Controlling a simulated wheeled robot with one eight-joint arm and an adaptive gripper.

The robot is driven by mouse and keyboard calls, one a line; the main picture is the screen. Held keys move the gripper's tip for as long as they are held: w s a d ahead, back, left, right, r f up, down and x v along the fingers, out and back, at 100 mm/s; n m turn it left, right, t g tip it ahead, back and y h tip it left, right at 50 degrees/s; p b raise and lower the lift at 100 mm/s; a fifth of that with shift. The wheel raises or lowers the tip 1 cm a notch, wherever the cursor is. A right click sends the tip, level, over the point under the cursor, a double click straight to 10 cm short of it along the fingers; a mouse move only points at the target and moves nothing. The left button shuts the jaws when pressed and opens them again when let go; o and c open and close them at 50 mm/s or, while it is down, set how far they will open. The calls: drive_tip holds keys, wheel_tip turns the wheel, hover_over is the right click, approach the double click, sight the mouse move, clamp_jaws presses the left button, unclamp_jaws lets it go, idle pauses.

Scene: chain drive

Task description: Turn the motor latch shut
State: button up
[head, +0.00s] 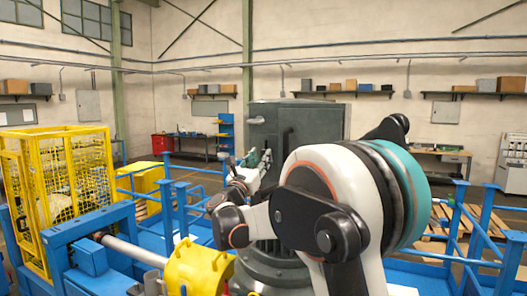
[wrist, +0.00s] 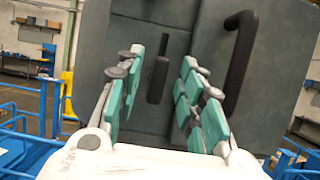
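A dark grey metal cabinet (head: 265,117) stands beyond my arm in the head view, and its face fills most of the wrist view (wrist: 285,65). On it is a short dark lever (wrist: 158,78), which looks like the motor latch; it lies nearly upright in the picture. My gripper (wrist: 163,62) is open, with its teal-padded fingers on either side of the lever in the picture. I cannot tell whether they touch it.
A black curved pull handle (wrist: 240,60) is right of the latch on the cabinet. Blue railings (head: 180,208) surround the platform. A yellow mesh cage (head: 70,175) stands at the left, and a yellow cover (head: 200,270) is low in front.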

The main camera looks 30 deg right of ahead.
sight(262, 155)
drive_tip(key=shift+p+x, duration=0.3)
drive_tip(key=shift+x, duration=1.5)
clamp_jaws()
